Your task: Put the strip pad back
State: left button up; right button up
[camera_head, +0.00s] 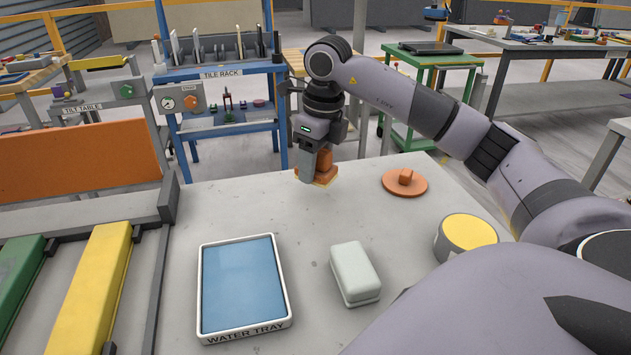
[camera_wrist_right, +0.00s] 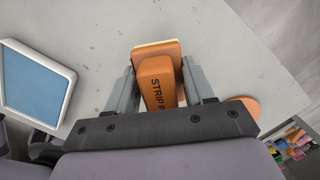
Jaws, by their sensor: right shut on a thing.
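The strip pad (camera_head: 324,163) is an orange block on a wider orange base with a yellow underside, near the far edge of the slab. Its handle reads "STRIP P" in the right wrist view (camera_wrist_right: 157,82), where the rest of the label is hidden. My right gripper (camera_head: 314,168) is shut on the strip pad's handle from above, with one finger on each side. I cannot tell if the pad touches the slab or is just above it. My left gripper is not in view.
On the stone slab (camera_head: 310,230) stand a water tray (camera_head: 287,319), a pale grey-green block (camera_head: 355,273), a round orange disc with a knob (camera_head: 405,182) and a yellow-topped cylinder (camera_head: 468,232). Yellow (camera_head: 90,290) and green bars lie left. A blue tile rack (camera_head: 222,73) stands behind.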

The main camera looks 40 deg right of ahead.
aim_at(321, 151)
jog(key=shift+f, duration=2.05)
jog(key=shift+f+b, duration=0.2)
jog(key=shift+b, duration=0.1)
jog(key=o, duration=0.9)
jog(key=shift+o, duration=0.2)
jog(key=shift+r, duration=0.1)
jog(key=r, duration=0.3)
jog(key=r+p, duration=0.1)
jog(key=r, duration=0.3)
jog(key=s+r, duration=0.1)
jog(key=r, duration=0.3)
jog(key=shift+s+d, duration=0.1)
jog(key=shift+d, duration=0.05)
jog(key=shift+s+r, duration=0.1)
jog(key=shift+r, duration=0.45)
